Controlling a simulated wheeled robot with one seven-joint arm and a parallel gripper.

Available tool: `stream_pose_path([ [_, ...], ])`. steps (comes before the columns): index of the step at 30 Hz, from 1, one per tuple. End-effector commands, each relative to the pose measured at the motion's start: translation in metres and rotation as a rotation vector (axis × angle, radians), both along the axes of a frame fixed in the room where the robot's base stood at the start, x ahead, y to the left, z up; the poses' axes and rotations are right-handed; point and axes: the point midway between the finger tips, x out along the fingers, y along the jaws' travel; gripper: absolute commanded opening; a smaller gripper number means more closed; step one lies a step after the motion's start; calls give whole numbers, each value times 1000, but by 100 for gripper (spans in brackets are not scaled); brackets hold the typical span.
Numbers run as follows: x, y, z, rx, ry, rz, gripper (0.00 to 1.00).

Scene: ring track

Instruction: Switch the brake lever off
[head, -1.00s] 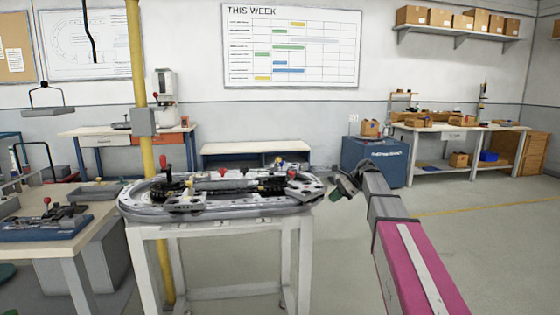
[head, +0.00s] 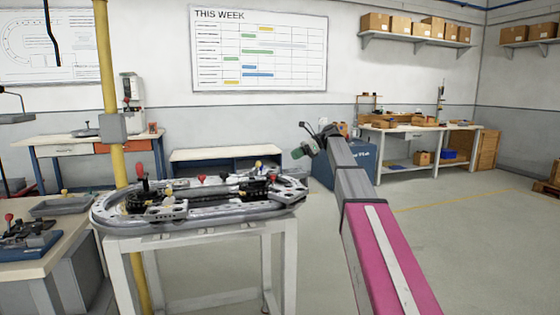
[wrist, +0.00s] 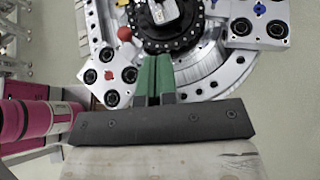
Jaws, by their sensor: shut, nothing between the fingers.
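The ring track (head: 200,218) is a grey metal oval on a white stand, left of centre in the head view. A red-knobbed lever (head: 140,172) stands upright at its left, and other small red and yellow knobs show on it. I cannot tell which is the brake lever. My gripper (head: 300,151) is above the track's right end in the head view. In the wrist view its green fingers (wrist: 153,72) are shut together and empty, over the track (wrist: 205,85). A red ball knob (wrist: 125,33) lies ahead-left of the fingertips, and a blue knob (wrist: 260,9) is farther right.
A yellow post (head: 108,100) rises behind the track's left side. A bench (head: 65,235) with a blue-based, red-knobbed device (head: 22,240) stands at left. A blue cabinet (head: 330,172) and workbench (head: 410,135) are behind my arm. The floor at right is clear.

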Motion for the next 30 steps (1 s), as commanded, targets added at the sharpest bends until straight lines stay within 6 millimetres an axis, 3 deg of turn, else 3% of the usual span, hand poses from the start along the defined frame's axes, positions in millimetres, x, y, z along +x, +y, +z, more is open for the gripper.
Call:
stream_pose_path([
  [16, -12, 83, -46, -1, 0, 2, 0],
  [22, -13, 109, -37, -1, -2, 2, 0],
  [30, -13, 120, -34, -1, -1, 0, 0],
])
